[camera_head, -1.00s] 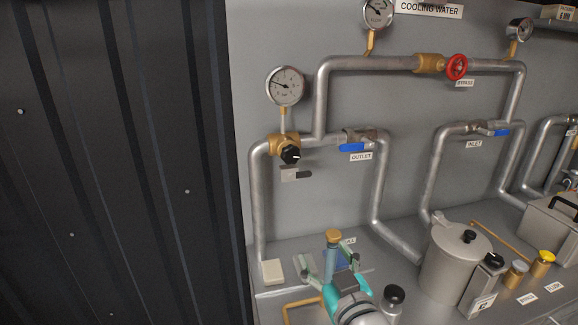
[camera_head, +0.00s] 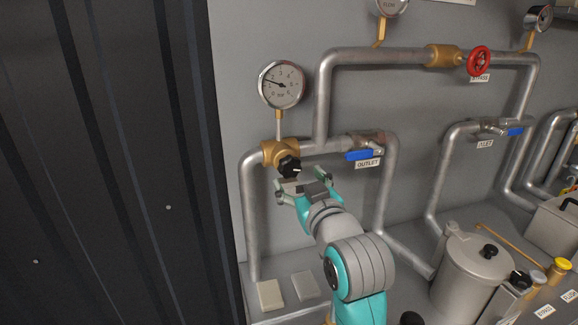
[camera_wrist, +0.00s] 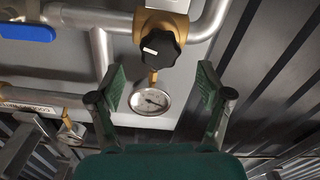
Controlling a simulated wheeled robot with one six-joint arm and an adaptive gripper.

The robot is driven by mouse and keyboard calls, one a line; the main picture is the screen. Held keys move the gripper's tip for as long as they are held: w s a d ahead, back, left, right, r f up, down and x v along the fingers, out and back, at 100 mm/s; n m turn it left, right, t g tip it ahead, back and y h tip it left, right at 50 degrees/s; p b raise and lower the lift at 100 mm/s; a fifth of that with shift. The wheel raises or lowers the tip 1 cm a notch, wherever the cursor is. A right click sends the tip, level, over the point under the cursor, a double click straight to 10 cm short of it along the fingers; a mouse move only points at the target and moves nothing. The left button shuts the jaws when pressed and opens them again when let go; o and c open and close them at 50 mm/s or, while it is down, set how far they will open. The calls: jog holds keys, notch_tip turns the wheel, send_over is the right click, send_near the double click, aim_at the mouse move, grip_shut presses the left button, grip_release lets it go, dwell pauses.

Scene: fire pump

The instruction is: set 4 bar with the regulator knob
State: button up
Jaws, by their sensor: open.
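The regulator knob (camera_head: 289,167) is black with a white mark that points right in the head view. It sits on the brass regulator body (camera_head: 275,151) on the left pipe. The pressure gauge (camera_head: 282,85) stands above it, its needle pointing left and slightly up; the exact value is hard to read. My gripper (camera_head: 304,187) is open and empty just below and in front of the knob. In the wrist view the knob (camera_wrist: 160,52) shows between and beyond the spread fingers (camera_wrist: 161,84), not touched, with the gauge (camera_wrist: 150,101) below it.
The outlet valve with its blue lever (camera_head: 363,155) is close on the right. A red bypass handwheel (camera_head: 479,61) is farther right. A grey pot (camera_head: 470,275) stands at lower right. Dark corrugated wall fills the left.

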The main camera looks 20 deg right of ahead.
aim_at(291, 170)
jog(key=shift+w, duration=3.2)
jog(key=c, duration=1.2)
